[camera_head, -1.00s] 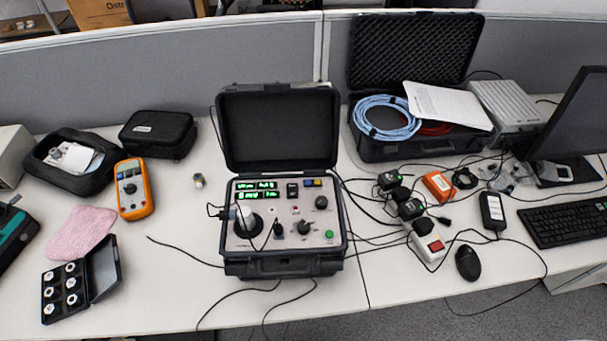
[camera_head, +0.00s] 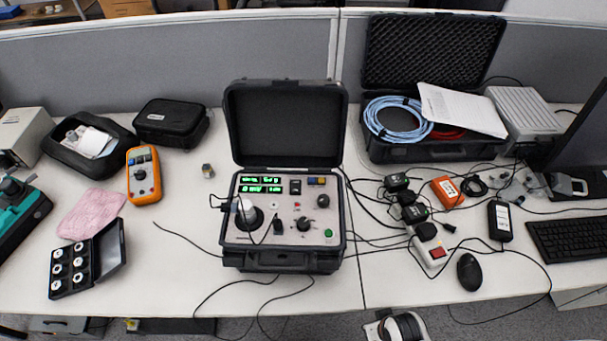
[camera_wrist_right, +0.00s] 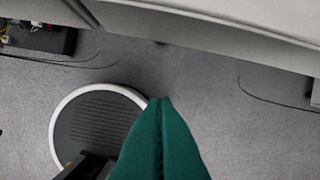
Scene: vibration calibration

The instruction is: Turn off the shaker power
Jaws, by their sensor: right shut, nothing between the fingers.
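The shaker (camera_head: 284,225) is an open black case with a grey control panel, standing at the middle of the desk. Its two-line green display (camera_head: 260,184) is lit. A black switch (camera_head: 295,187) sits right of the display, with a small red light below it. The panel also has several black knobs and a green button (camera_head: 328,233). My right gripper (camera_wrist_right: 160,100) has teal fingers that are shut and empty, seen in the right wrist view over the grey floor, below a pale desk edge.
A white power strip with a red switch (camera_head: 437,252) lies right of the shaker among cables and adapters. A mouse (camera_head: 469,272) lies near it. An orange multimeter (camera_head: 143,175) and an open case of small parts (camera_head: 108,245) are on the left. Loose cables hang over the front desk edge.

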